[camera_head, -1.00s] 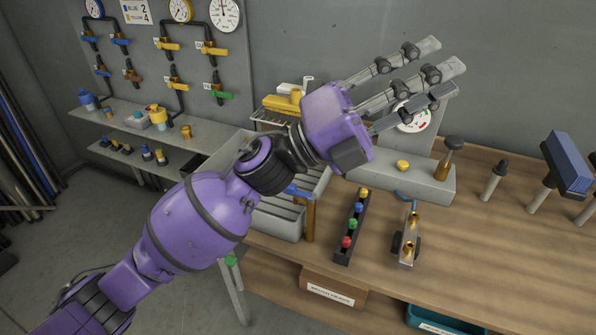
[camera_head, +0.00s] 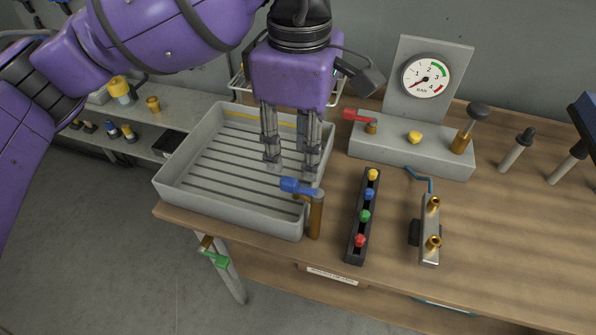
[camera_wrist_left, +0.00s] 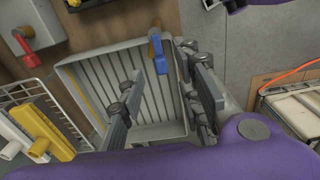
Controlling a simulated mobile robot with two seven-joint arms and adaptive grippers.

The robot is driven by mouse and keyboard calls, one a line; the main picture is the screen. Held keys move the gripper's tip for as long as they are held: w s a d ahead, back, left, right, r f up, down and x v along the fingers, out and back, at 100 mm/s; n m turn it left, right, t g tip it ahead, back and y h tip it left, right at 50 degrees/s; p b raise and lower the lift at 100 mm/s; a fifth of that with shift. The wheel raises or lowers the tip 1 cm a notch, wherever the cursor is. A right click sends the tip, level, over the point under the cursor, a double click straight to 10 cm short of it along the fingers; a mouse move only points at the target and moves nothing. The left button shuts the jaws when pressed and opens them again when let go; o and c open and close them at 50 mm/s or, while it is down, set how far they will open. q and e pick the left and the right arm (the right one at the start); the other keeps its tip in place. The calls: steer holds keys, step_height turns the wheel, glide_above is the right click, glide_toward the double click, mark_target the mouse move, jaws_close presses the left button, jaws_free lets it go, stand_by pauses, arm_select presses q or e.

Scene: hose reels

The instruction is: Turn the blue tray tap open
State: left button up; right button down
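The blue tray tap (camera_head: 298,187) has a blue lever on a brass post (camera_head: 316,215) at the front right corner of the grey ribbed tray (camera_head: 172,180). The lever points left over the tray in the head view. It also shows in the left wrist view (camera_wrist_left: 158,52), beyond my fingers. My left gripper (camera_head: 291,168) points down over the tray, just behind the lever. Its fingers are apart with nothing between them, and the lever looks clear of them. The open fingers also show in the left wrist view (camera_wrist_left: 165,105). My right gripper is out of view.
A dark rack with coloured knobs (camera_head: 361,220) stands right of the tap. A pressure gauge (camera_head: 426,77) on a grey block with a red lever (camera_head: 360,115) is behind. A metal fitting with brass nozzles (camera_head: 429,235) lies further right. A green-handled valve (camera_head: 215,258) sits below the tray.

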mark_target(299, 188)
arm_select(q)
step_height(299, 188, down, 8)
steer(key=shift+r, duration=0.25)
jaws_close()
